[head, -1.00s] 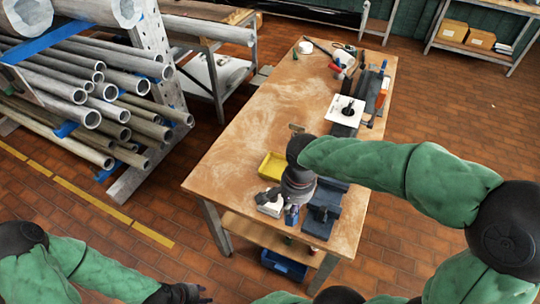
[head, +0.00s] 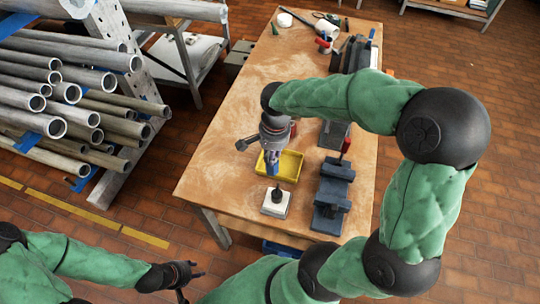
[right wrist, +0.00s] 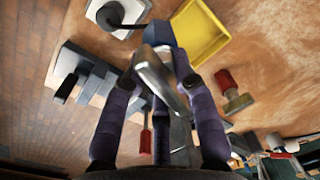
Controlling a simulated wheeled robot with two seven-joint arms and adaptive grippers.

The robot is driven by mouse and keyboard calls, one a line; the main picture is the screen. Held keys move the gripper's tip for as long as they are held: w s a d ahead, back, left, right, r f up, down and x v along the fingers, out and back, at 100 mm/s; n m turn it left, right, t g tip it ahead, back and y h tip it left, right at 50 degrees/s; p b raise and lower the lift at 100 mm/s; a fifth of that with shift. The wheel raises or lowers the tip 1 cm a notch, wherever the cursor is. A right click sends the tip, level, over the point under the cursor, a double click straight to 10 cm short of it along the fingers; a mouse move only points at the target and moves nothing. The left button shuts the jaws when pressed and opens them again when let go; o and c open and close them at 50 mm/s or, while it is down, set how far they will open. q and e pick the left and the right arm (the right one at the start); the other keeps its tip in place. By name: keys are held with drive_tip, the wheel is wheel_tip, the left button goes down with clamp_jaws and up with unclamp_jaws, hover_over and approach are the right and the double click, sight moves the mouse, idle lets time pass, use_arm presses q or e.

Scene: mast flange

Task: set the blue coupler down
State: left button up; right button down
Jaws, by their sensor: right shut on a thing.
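My right gripper (head: 270,168) points down over the near part of the workbench and is shut on the blue coupler (head: 271,158). In the right wrist view, the blue coupler (right wrist: 160,33) shows at the purple fingertips (right wrist: 160,62), partly hidden by the fingers and a grey metal part. In the head view it appears in front of the yellow tray (head: 291,168); its height above the bench is hard to tell. A white block with a black post (head: 275,210) stands just nearer. My left gripper (head: 190,283) is empty, off the bench, with its fingers apart.
A dark blue-grey vise-like fixture (head: 332,195) stands right of the tray. A red-handled tool (right wrist: 226,84) lies near the tray. Tools and a white roll (head: 285,19) sit at the far end. Bare wood (head: 225,165) lies left of the tray. Pipes fill a rack at left.

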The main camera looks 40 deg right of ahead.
drive_tip(key=w+d+f+b, duration=0.1)
drive_tip(key=w+d+f, duration=0.1)
drive_tip(key=w+f, duration=0.3)
wheel_tip(320, 180, down, 4)
drive_tip(key=shift+d+f+b, duration=0.1)
drive_tip(key=shift+d+b, duration=0.3)
drive_tip(key=shift+f, duration=0.2)
drive_tip(key=c, duration=1)
unclamp_jaws()
drive_tip(key=shift+r, duration=0.2)
